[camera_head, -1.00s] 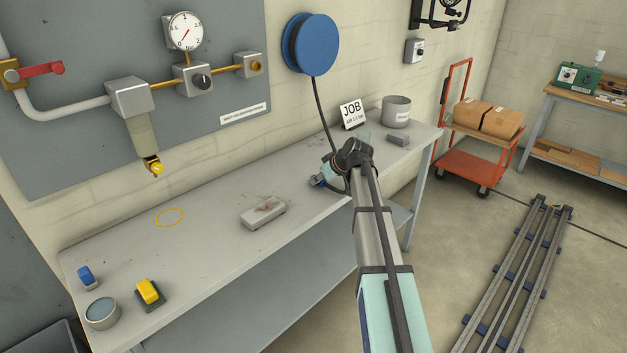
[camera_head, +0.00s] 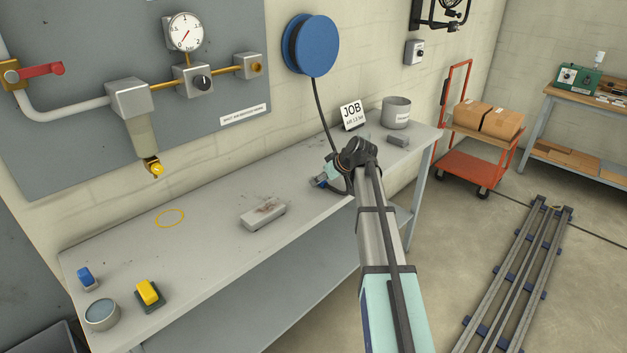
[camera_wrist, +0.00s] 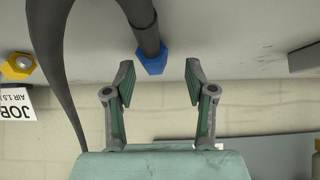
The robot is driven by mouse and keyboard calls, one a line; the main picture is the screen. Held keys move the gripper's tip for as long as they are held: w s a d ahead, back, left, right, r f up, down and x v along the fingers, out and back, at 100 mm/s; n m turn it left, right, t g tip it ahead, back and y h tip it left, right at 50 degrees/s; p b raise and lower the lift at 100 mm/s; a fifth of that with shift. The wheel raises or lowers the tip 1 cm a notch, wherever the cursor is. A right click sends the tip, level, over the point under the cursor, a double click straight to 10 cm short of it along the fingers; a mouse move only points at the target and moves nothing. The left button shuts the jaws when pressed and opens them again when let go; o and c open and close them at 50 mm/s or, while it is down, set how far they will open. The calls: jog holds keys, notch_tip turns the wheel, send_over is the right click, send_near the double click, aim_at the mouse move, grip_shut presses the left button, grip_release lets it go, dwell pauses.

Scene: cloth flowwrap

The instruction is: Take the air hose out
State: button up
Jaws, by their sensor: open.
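The dark air hose (camera_head: 321,104) hangs from a blue wall reel (camera_head: 314,44) down to the bench behind my gripper. In the wrist view the hose (camera_wrist: 60,85) curves down the left side. A thick black hose end (camera_wrist: 142,25) with a blue hexagonal collar (camera_wrist: 152,59) sits at the top middle. My gripper (camera_wrist: 159,76) is open and empty, its two fingers spread on either side below the blue collar, with no visible contact. In the head view my gripper (camera_head: 326,181) is low over the right part of the bench, and my arm hides part of it.
The grey bench (camera_head: 215,238) carries a stained grey block (camera_head: 263,215), a JOB sign (camera_head: 352,114), a grey pot (camera_head: 396,112), and yellow (camera_head: 149,292) and blue (camera_head: 85,278) pieces. A yellow hexagonal part (camera_wrist: 21,67) shows in the wrist view. An air panel (camera_head: 225,120) hangs behind.

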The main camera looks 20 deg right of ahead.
jog(key=v, duration=1)
jog(key=shift+r, duration=0.1)
jog(key=s+d+f+m+h+b, duration=0.2)
jog(key=d+f+h, duration=0.1)
jog(key=d+f, duration=0.95)
jog(key=s+a+f+m+g+p, duration=0.1)
jog(key=s+a+f+g, duration=0.1)
jog(key=s+a+f, duration=0.45)
jog(key=s+a+f+g+y+p, duration=0.15)
jog(key=a+f, duration=0.25)
jog(key=f, duration=0.5)
jog(key=s+a+f+m+g+h+p, duration=0.1)
jog(key=s+a+f+g, duration=0.1)
jog(key=s+a+f, duration=0.4)
jog(key=s+a+f+g+p, duration=0.1)
jog(key=s+a+f+g, duration=0.15)
jog(key=s+f, duration=0.3)
jog(key=s+a+f+m+g+p, duration=0.1)
jog(key=s+a+f, duration=0.3)
jog(key=s, duration=0.3)
jog(key=s+a+f+g+p, duration=0.1)
jog(key=s+a+f, duration=0.2)
jog(key=s+f, duration=0.3)
jog(key=s+a+f+g+h+p, duration=0.1)
jog(key=s+a+g, duration=0.2)
jog(key=s, duration=2)
jog(key=shift+s+m+g+p, duration=0.2)
jog(key=shift+m+g+p, duration=0.15)
jog(key=shift+g, duration=0.35)
